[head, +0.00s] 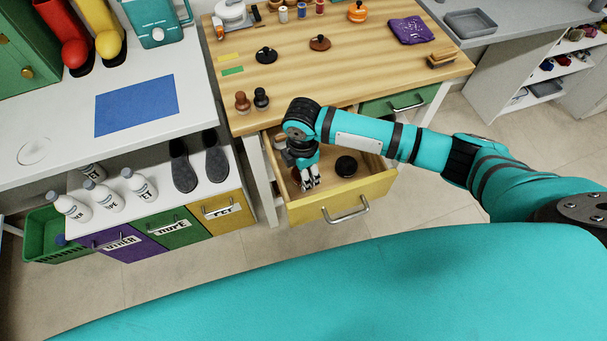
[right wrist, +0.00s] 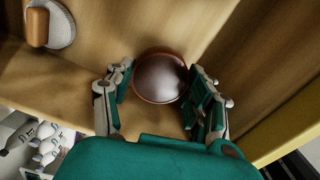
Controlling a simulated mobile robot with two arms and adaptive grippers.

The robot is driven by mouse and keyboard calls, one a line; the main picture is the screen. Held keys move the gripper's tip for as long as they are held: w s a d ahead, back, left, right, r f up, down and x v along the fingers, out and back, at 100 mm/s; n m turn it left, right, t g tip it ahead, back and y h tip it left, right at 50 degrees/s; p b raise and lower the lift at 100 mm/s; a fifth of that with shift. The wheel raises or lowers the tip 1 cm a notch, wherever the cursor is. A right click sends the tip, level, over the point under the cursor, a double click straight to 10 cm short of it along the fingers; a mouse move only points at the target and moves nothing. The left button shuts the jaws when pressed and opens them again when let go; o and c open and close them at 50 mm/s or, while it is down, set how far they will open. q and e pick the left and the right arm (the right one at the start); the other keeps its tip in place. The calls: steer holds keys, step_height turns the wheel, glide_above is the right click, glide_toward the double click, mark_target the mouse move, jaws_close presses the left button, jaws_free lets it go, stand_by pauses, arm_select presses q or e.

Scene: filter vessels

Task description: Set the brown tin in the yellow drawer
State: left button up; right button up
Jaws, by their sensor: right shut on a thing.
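The yellow drawer (head: 327,209) under the wooden table is pulled open. My right gripper (head: 311,184) reaches down into it, near its left side. In the right wrist view, the right gripper (right wrist: 160,90) has its fingers on both sides of the round brown tin (right wrist: 160,76), holding it inside the drawer. The drawer's wooden inside (right wrist: 85,62) lies around it. I cannot tell if the tin touches the drawer floor. My left gripper is not in view.
A black round tin (head: 346,166) lies in the drawer, right of my gripper. A brush (right wrist: 48,24) lies at its back left. The green drawer (head: 400,103) beside it is shut. Stamps, knobbed pieces and a purple cloth (head: 410,30) stand or lie on the table above.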

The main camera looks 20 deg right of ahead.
step_height(320, 180, down, 2)
steer(key=shift+f, duration=0.25)
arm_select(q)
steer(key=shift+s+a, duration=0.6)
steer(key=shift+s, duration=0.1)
arm_select(e)
steer(key=shift+f, duration=0.1)
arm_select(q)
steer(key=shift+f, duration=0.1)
arm_select(e)
steer(key=shift+f, duration=0.1)
steer(key=o, duration=1.6)
steer(key=shift+r, duration=0.2)
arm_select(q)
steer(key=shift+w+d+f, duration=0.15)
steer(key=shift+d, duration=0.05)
arm_select(e)
step_height(320, 180, up, 12)
steer(key=shift+f, duration=0.1)
steer(key=shift+s, duration=0.1)
